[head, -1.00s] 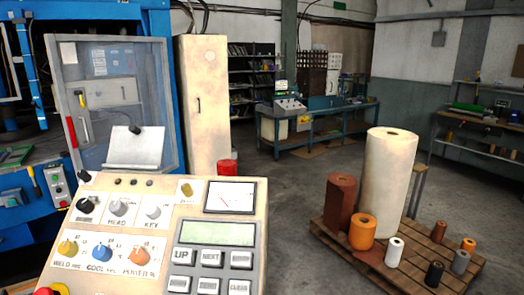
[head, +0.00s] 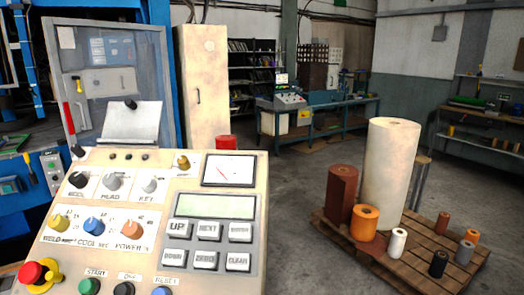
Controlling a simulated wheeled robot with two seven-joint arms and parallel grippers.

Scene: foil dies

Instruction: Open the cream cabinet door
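The cream cabinet (head: 207,95) is tall and narrow and stands behind the control console, left of the middle in the head view. Its door appears shut, with a small dark handle (head: 198,97) on the front. The console and a red container hide the lower part of the cabinet. Neither of my grippers shows in the head view.
A cream control console (head: 150,215) with knobs and buttons fills the near left. A red container (head: 226,142) shows before the cabinet's foot. A pallet (head: 410,255) with rolls stands at right. A workbench (head: 330,112) stands at the back. Grey floor between is open.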

